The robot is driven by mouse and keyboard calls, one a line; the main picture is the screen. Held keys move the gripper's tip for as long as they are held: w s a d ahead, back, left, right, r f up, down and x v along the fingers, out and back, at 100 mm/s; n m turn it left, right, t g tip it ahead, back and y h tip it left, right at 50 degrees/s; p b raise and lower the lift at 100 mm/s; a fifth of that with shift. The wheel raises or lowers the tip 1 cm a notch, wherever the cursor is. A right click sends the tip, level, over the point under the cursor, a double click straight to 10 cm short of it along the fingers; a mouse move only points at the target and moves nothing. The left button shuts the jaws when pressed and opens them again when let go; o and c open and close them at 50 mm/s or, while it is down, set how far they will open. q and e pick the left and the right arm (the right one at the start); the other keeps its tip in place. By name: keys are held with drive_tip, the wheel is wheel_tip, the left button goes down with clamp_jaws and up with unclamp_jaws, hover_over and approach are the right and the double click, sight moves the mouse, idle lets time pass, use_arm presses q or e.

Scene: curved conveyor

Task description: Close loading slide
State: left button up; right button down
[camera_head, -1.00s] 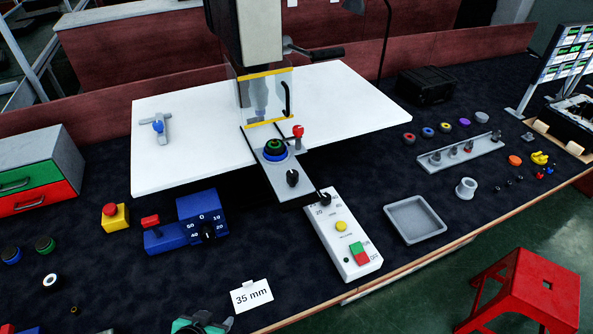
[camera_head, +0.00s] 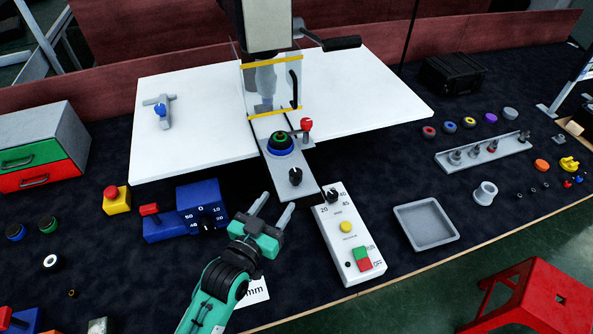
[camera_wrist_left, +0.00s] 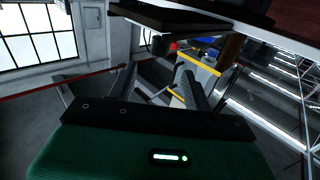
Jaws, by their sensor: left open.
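The grey loading slide (camera_head: 286,182) extends toward me from under the press with its yellow-edged clear guard (camera_head: 272,85). On the slide sit a blue, green and black ring stack (camera_head: 281,146), a red-topped lever (camera_head: 306,127) at its right side and a black knob (camera_head: 295,176) near its front end. My left gripper (camera_head: 272,209) is open and empty, in front of the slide and to the left of its front end, apart from it. In the left wrist view its two fingers (camera_wrist_left: 158,90) are spread. My right gripper is out of view.
A white control box (camera_head: 347,230) stands right of the gripper. A blue dial unit (camera_head: 201,207) and a yellow-red stop button (camera_head: 116,200) lie to its left. A grey tray (camera_head: 426,223) is farther right. A label card (camera_head: 254,292) is partly behind my arm.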

sight(292, 179)
use_arm(q)
drive_tip(key=p+x, duration=0.2)
drive_tip(key=x, duration=0.9)
drive_tip(key=shift+p, duration=0.3)
clamp_jaws()
